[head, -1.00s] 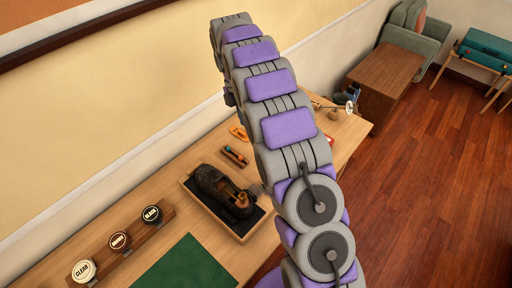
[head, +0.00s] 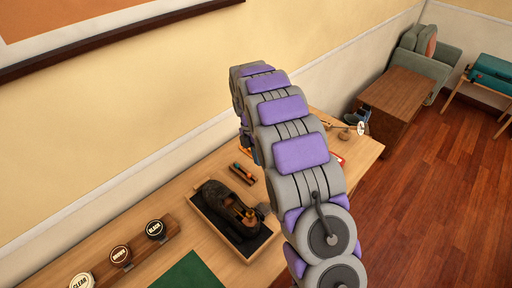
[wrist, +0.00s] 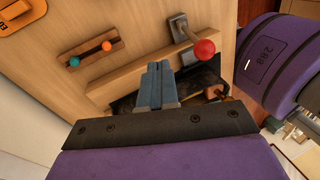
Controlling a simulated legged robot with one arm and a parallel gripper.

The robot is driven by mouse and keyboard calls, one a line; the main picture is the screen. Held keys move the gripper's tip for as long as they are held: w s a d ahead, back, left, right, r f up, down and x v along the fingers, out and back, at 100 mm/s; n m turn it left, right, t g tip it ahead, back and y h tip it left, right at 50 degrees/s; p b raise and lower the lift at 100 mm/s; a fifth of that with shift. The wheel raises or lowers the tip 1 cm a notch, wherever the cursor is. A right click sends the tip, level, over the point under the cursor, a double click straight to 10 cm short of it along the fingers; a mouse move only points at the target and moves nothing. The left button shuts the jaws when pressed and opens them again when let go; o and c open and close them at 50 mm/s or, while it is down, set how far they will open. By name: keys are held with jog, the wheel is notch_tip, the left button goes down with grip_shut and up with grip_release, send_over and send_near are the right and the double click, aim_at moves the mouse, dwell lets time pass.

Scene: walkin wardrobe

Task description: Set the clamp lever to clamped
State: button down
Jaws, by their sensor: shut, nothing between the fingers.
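The clamp lever, a red ball knob (wrist: 204,48) on a short stalk from a grey plate, shows at the upper middle of the wrist view. It is mounted by the wooden rim of the shoe tray (wrist: 130,76). My gripper (wrist: 158,68) is shut and empty, its blue-grey fingers pointing up the picture, left of and below the knob. They appear apart from it. The tray also shows in the head view (head: 243,256) with a dark shoe (head: 222,205) in it. There, my arm hides the gripper, and the knob cannot be made out.
A small wooden block with a teal and an orange knob (wrist: 92,53) lies beside the tray. An orange item (wrist: 20,14) is at the corner. Several labelled round tins (head: 120,256) and a green mat (head: 192,272) are at the bench's near end. Open floor lies right.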

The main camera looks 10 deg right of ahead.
jog(key=s, duration=0.1)
jog(key=s+d+f+b, duration=0.1)
jog(key=s, duration=0.2)
jog(key=shift+d+f, duration=0.3)
jog(key=shift+f, duration=0.1)
jog(key=shift+r, duration=0.1)
